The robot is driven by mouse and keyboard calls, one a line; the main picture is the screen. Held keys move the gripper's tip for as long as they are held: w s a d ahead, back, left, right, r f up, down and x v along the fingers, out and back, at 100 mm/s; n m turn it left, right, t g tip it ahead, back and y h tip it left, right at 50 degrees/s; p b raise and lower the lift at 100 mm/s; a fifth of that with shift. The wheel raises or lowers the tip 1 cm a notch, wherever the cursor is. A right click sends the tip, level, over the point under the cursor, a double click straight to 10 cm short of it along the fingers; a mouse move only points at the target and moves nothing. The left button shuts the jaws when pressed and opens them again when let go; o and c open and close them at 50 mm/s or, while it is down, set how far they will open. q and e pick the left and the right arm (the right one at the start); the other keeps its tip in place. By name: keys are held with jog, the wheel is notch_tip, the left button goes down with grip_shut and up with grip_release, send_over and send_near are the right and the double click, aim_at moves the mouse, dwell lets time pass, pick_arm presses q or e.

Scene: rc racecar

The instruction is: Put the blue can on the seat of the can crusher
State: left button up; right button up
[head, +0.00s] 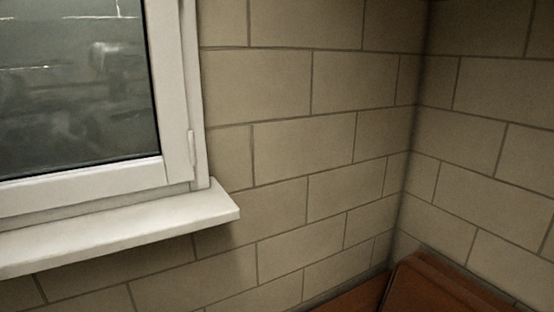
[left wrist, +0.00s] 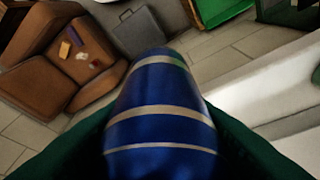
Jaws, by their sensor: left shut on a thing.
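The blue can (left wrist: 158,90) with tan stripes fills the middle of the left wrist view. My left gripper (left wrist: 162,135) shows as dark green shapes on both sides of it and is shut on it. The can hides what lies directly behind it. I cannot make out the can crusher or its seat in either view. Neither gripper shows in the head view, and my right gripper is in no view.
The head view shows a tiled wall corner, a window (head: 80,85) with a white sill (head: 120,228) and a brown top (head: 435,285). In the left wrist view, a brown seat-like thing (left wrist: 50,50) holds small items; a grey case (left wrist: 140,30) and a green box (left wrist: 215,10) stand beyond.

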pick_arm(q)
jog(key=f+m, duration=0.2)
jog(key=f, duration=0.1)
jog(key=a+f+m+h, duration=0.1)
jog(key=f, duration=0.1)
jog(key=shift+a+f, duration=0.1)
jog(key=shift+f, duration=0.05)
jog(key=shift+a+f+m+h, duration=0.1)
jog(key=shift+f+m+h, duration=0.25)
jog(key=shift+f, duration=0.45)
jog(key=w+d+f+m+g+h+b, duration=0.1)
jog(key=d+f+m+g+h, duration=0.3)
jog(key=f+m, duration=0.6)
jog(key=d+f+m+g+y, duration=0.2)
jog(key=d+f+m+y, duration=0.1)
jog(key=d+f+m, duration=0.4)
jog(key=d+f+m+g+y+b, duration=0.1)
jog(key=d+f+m+g+y, duration=0.2)
jog(key=d+m, duration=1)
notch_tip(320, 180, down, 4)
jog(key=shift+s+d+r+m, duration=0.1)
jog(key=shift+s+d+m, duration=0.3)
jog(key=shift+m, duration=0.45)
jog(key=shift+a+r, duration=0.1)
